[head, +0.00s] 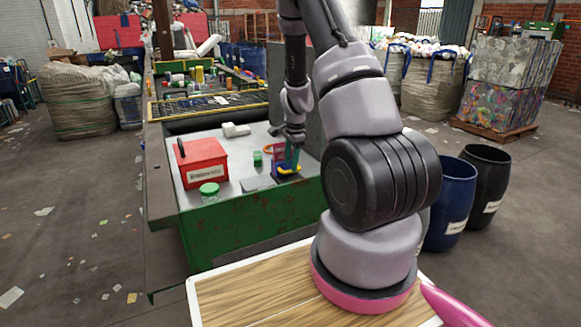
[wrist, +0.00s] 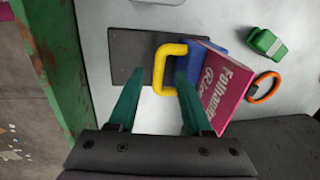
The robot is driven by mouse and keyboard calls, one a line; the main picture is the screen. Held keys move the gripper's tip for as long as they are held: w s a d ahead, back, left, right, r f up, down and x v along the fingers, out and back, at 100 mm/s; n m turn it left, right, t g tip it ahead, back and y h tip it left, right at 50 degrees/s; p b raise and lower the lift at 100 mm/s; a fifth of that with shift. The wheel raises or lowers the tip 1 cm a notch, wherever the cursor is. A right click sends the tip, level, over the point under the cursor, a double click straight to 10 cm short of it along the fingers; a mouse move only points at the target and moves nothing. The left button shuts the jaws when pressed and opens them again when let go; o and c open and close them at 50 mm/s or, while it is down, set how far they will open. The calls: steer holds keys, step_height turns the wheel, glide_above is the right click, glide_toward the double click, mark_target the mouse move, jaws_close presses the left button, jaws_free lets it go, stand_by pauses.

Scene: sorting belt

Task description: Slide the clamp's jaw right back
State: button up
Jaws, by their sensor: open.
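The clamp shows in the wrist view as a blue block (wrist: 207,62) with a yellow U-shaped handle (wrist: 157,68), beside a dark grey plate (wrist: 130,62). A pink printed book or packet (wrist: 228,88) stands against the blue part; I cannot tell whether it is gripped. My gripper (wrist: 158,75) is open, with two teal fingers. The left finger is outside the handle's left bar; the right fingertip appears inside the loop. Contact cannot be made out. In the head view my gripper (head: 290,160) is over the clamp (head: 288,170), partly hiding it.
A red box (head: 201,162) and a green-lidded jar (head: 209,192) stand left on the pale bench top. A green item (wrist: 265,42) and an orange ring (wrist: 264,87) lie right of the packet in the wrist view. A white bottle (head: 236,130) lies farther back.

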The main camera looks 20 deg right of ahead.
steer(key=shift+w+f, duration=0.2)
steer(key=shift+f, duration=1.1)
jaws_close()
stand_by(0.5)
